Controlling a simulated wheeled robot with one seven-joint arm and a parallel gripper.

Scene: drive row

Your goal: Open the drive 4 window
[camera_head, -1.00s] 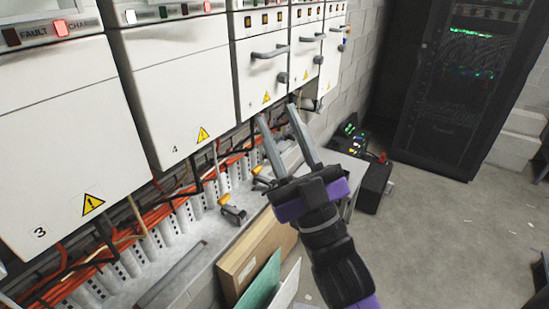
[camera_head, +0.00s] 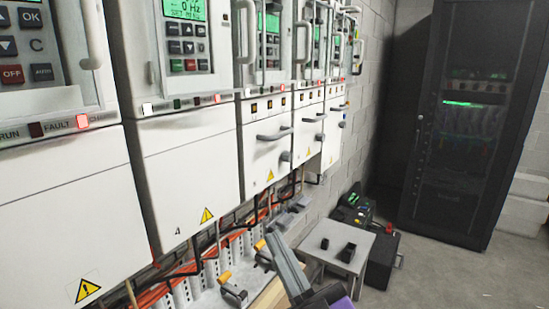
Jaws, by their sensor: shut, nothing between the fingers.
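Drive 4 is the white unit left of centre, with a "4" and a yellow warning triangle on its lower panel (camera_head: 185,180). Above it are a keypad (camera_head: 189,47) and a green display (camera_head: 186,9) reading "0 Hz", cut by the top edge. A pale vertical handle (camera_head: 245,45) stands at the right of this upper part. I cannot tell clearly how the drive 4 window itself sits. My gripper (camera_head: 276,242) is at the bottom centre, below and right of drive 4, apart from it. Its fingers are together and empty; its lower part is cut off.
Drive 3 (camera_head: 60,200) stands at the left; more drives with grey handles (camera_head: 275,136) run back to the right. Orange cables and a ledge with yellow-handled clamps (camera_head: 233,290) lie below. A small grey table (camera_head: 325,262) and dark rack (camera_head: 465,130) stand right.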

